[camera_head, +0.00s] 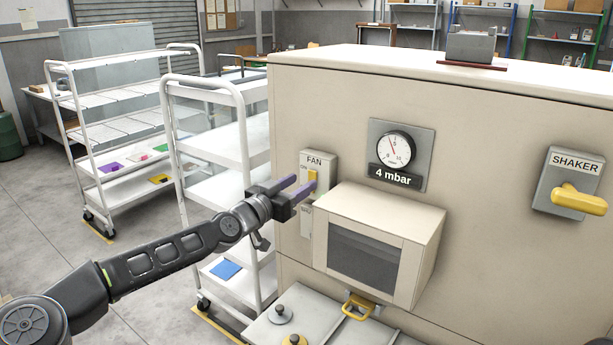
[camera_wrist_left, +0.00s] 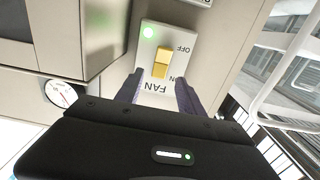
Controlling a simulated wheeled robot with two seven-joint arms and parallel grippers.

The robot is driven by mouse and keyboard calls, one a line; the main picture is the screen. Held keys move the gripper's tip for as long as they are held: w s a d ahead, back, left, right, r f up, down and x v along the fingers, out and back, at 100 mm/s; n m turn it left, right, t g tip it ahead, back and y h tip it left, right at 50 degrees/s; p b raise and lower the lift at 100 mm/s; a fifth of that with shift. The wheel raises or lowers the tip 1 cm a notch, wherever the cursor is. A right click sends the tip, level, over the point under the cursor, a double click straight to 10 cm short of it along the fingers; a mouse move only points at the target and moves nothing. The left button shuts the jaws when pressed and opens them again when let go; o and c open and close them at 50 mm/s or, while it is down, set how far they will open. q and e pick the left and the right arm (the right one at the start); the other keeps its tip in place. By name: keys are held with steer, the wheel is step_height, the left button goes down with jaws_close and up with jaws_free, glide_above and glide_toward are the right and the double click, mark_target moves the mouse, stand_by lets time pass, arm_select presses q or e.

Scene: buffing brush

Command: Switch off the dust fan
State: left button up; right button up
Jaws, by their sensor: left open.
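The fan switch is a grey plate labelled FAN (camera_head: 318,160) on the beige cabinet, with a yellow rocker (camera_head: 312,181). In the left wrist view the plate appears upside down, with ON and OFF marks, the yellow rocker (camera_wrist_left: 161,64) between them and a lit green lamp (camera_wrist_left: 148,32). My left gripper (camera_head: 297,187) is at the switch, its purple fingers apart. In the left wrist view my left gripper (camera_wrist_left: 158,86) is open, one finger on each side of the FAN end, nothing between them. I cannot tell whether a fingertip touches the plate. My right gripper is out of view.
A gauge (camera_head: 396,149) above a 4 mbar label and a yellow SHAKER handle (camera_head: 578,200) are on the cabinet, right of the switch. A boxy housing (camera_head: 425,222) juts out just right of my gripper. A white shelf cart (camera_head: 222,145) stands close on the left.

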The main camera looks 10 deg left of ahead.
mark_target(312, 176)
arm_select(q)
steer(key=shift+p+x, duration=0.45)
steer(key=shift+x, duration=1.35)
steer(key=shift+c, duration=0.2)
jaws_close()
